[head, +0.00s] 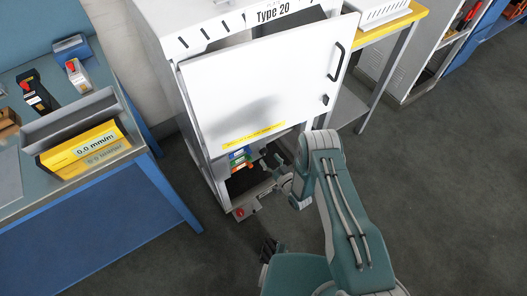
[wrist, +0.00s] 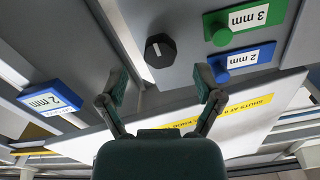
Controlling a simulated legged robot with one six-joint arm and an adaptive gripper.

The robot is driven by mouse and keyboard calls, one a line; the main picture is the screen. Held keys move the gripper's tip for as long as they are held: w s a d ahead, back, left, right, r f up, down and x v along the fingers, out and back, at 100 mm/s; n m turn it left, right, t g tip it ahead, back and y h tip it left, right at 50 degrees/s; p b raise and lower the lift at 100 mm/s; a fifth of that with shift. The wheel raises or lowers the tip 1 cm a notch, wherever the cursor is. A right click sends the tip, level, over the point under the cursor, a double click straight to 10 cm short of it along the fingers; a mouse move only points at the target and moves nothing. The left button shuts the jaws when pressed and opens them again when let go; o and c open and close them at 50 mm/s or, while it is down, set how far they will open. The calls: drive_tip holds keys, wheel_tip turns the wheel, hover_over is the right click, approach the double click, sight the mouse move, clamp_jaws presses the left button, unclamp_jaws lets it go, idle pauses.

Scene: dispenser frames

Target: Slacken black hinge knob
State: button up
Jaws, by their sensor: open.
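The black knob (wrist: 160,48) shows in the wrist view, on a grey panel, with a white mark line on its face. My gripper (wrist: 162,84) is open and empty; its two green-padded fingertips stand apart, one to each side below the knob in the picture, not closed on it. In the head view my gripper (head: 275,167) reaches in under the white door (head: 262,90) of the "Type 20" dispenser frame. I cannot make out the black knob in the head view.
Near the knob are a green "3 mm" plate (wrist: 244,18) and a blue "2 mm" plate (wrist: 241,60), each with a round knob. Another "2 mm" label (wrist: 48,100) is at left. A blue bench (head: 90,215) stands left in the head view. Open floor (head: 445,180) lies right.

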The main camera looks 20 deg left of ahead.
sight(265, 154)
drive_tip(key=shift+x, duration=2.25)
drive_tip(key=c, duration=1.2)
